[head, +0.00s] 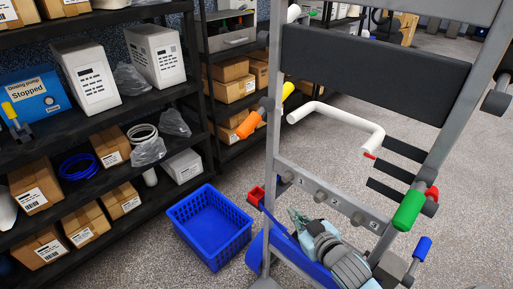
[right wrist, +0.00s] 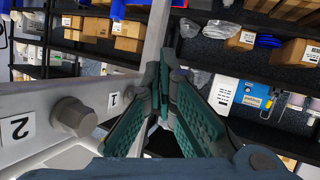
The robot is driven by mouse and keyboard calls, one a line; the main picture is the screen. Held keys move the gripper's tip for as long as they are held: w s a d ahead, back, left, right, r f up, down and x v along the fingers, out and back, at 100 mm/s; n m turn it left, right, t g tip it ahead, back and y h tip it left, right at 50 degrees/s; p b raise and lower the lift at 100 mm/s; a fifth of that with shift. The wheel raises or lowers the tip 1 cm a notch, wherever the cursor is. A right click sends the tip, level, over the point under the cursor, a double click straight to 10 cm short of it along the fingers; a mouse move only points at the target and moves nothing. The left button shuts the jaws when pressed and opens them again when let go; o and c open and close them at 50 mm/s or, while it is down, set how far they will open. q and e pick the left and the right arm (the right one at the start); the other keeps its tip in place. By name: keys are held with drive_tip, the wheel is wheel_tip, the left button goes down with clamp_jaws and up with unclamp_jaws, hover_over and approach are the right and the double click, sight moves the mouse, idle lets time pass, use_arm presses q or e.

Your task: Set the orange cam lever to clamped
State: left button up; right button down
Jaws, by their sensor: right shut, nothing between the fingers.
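The orange cam lever (head: 249,124) sticks out to the left from the grey post of the rack in the head view, sloping down to its free end. It does not show clearly in the right wrist view. My right gripper (head: 296,214) is low at the rack, below the lever and apart from it, near the lower crossbar with grey knobs. In the right wrist view its teal fingers (right wrist: 161,78) are together and empty, close to the post and the plate marked 1. My left gripper is not in view.
A yellow handle (head: 287,90) sits above the lever, and a white bent bar (head: 345,115) is to its right. Green (head: 408,210) and blue (head: 423,247) handles are on the right. A blue basket (head: 209,226) stands on the floor before dark shelves (head: 70,121).

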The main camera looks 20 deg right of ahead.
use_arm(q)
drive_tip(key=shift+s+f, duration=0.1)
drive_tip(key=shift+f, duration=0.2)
use_arm(e)
wheel_tip(320, 180, up, 24)
drive_tip(key=w+a+n+t+y, duration=0.1)
drive_tip(key=n+t+y, duration=0.1)
drive_tip(key=n+y, duration=0.4)
drive_tip(key=w+a+n+t+y, duration=0.1)
drive_tip(key=n+t+y, duration=0.1)
drive_tip(key=n+y, duration=0.4)
drive_tip(key=y, duration=0.4)
drive_tip(key=shift+w+a+f+t, duration=0.25)
drive_tip(key=shift+w+t, duration=0.05)
drive_tip(key=shift+t, duration=0.1)
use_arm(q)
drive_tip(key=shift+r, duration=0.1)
